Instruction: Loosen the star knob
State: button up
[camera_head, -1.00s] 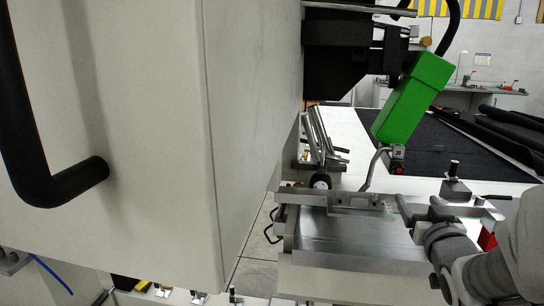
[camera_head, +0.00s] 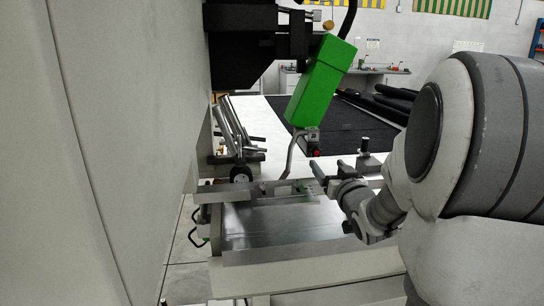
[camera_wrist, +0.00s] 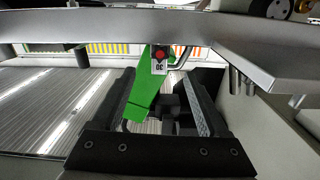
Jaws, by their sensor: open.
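No part is clearly recognisable as the star knob. A black round part with a pale centre (camera_head: 241,174) sits at the left end of the metal bar (camera_head: 240,191) in the head view. A dark upright knob-like part (camera_head: 365,146) stands behind my wrist. My gripper (camera_head: 328,170) is near the bar's right end, fingers pointing left, right of the green torch's bent nozzle. In the wrist view my gripper (camera_wrist: 167,88) is open, its two dark fingers apart. A small dark blocky shape (camera_wrist: 168,105) shows between them; I cannot tell what it is or its distance.
The green torch (camera_head: 322,82) hangs above the bar; it also shows beyond my fingers in the wrist view (camera_wrist: 150,85). A metal edge (camera_wrist: 110,28) crosses the top of the wrist view. A large pale panel (camera_head: 110,130) fills the head view's left side.

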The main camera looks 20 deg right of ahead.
aim_at(316, 151)
jog(key=b+x, duration=0.1)
jog(key=x, duration=0.7)
jog(key=shift+w, duration=0.25)
grip_shut()
